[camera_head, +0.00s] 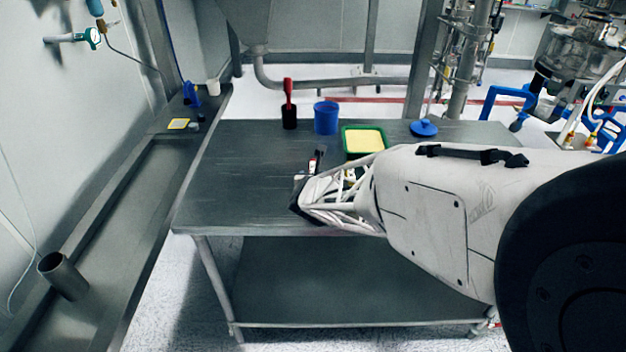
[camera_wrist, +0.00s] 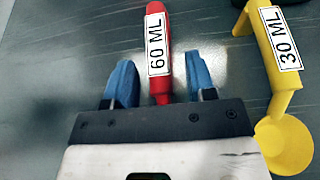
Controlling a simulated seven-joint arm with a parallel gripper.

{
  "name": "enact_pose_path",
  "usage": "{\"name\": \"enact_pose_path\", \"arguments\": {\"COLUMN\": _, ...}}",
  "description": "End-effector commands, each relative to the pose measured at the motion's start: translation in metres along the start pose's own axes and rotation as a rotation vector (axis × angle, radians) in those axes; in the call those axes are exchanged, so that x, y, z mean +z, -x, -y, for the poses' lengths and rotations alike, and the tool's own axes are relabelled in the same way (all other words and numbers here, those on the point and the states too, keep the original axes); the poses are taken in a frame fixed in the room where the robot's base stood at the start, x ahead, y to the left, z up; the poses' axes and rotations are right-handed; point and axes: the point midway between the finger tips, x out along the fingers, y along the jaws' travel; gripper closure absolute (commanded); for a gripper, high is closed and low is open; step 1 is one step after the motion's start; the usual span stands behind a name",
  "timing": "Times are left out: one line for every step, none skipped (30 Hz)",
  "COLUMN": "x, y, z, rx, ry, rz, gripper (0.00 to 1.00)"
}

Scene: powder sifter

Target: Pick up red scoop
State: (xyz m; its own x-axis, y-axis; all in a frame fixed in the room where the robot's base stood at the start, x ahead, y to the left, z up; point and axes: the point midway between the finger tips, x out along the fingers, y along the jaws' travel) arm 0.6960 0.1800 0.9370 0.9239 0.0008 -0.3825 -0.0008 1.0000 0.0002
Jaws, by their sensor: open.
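The red scoop shows in the wrist view as a long red handle (camera_wrist: 163,82) with a white "60 ML" label. My gripper (camera_wrist: 160,78) is open, with one blue finger on each side of this handle. A gap shows between the handle and each finger. In the head view my arm reaches over the grey table (camera_head: 240,160), and the fingertips cannot be made out clearly.
A yellow "30 ML" scoop (camera_wrist: 287,143) lies right of my gripper. On the table's far side are a dark cup with a red handle above it (camera_head: 288,95), a blue cup (camera_head: 326,118), a green-rimmed yellow tray (camera_head: 346,138) and a blue round item (camera_head: 424,128). The table's left part is clear.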

Motion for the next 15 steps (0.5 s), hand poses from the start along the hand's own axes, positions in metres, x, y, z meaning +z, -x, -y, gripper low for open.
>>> {"name": "enact_pose_path", "arguments": {"x": 0.0001, "y": 0.0001, "z": 0.0000, "rx": 0.000, "ry": 0.000, "rz": 0.000, "gripper": 0.49}}
{"name": "enact_pose_path", "arguments": {"x": 0.0001, "y": 0.0001, "z": 0.0000, "rx": 0.000, "ry": 0.000, "rz": 0.000, "gripper": 0.49}}
{"name": "enact_pose_path", "arguments": {"x": 0.0001, "y": 0.0001, "z": 0.0000, "rx": 0.000, "ry": 0.000, "rz": 0.000, "gripper": 0.49}}
{"name": "enact_pose_path", "arguments": {"x": 0.0001, "y": 0.0001, "z": 0.0000, "rx": 0.000, "ry": 0.000, "rz": 0.000, "gripper": 0.49}}
{"name": "enact_pose_path", "arguments": {"x": 0.0001, "y": 0.0002, "z": -0.0001, "rx": 0.000, "ry": 0.000, "rz": 0.000, "gripper": 0.49}}
{"name": "enact_pose_path", "arguments": {"x": 0.0001, "y": 0.0002, "z": -0.0001, "rx": 0.000, "ry": 0.000, "rz": 0.000, "gripper": 0.49}}
{"name": "enact_pose_path", "arguments": {"x": 0.0001, "y": 0.0002, "z": -0.0001, "rx": 0.000, "ry": 0.000, "rz": 0.000, "gripper": 0.49}}
{"name": "enact_pose_path", "arguments": {"x": 0.0001, "y": 0.0002, "z": -0.0001, "rx": 0.000, "ry": 0.000, "rz": 0.000, "gripper": 0.49}}
{"name": "enact_pose_path", "arguments": {"x": 0.0001, "y": 0.0002, "z": -0.0001, "rx": 0.000, "ry": 0.000, "rz": 0.000, "gripper": 0.49}}
{"name": "enact_pose_path", "arguments": {"x": 0.0001, "y": 0.0002, "z": -0.0001, "rx": 0.000, "ry": 0.000, "rz": 0.000, "gripper": 0.49}}
{"name": "enact_pose_path", "arguments": {"x": 0.0001, "y": 0.0002, "z": -0.0001, "rx": 0.000, "ry": 0.000, "rz": 0.000, "gripper": 0.49}}
{"name": "enact_pose_path", "arguments": {"x": 0.0001, "y": 0.0002, "z": -0.0001, "rx": 0.000, "ry": 0.000, "rz": 0.000, "gripper": 0.49}}
{"name": "enact_pose_path", "arguments": {"x": 0.0001, "y": 0.0002, "z": -0.0001, "rx": 0.000, "ry": 0.000, "rz": 0.000, "gripper": 0.49}}
{"name": "enact_pose_path", "arguments": {"x": 0.0001, "y": 0.0003, "z": -0.0001, "rx": 0.000, "ry": 0.000, "rz": 0.000, "gripper": 0.54}}
{"name": "enact_pose_path", "arguments": {"x": 0.0001, "y": 0.0003, "z": -0.0001, "rx": 0.000, "ry": 0.000, "rz": 0.000, "gripper": 0.60}}
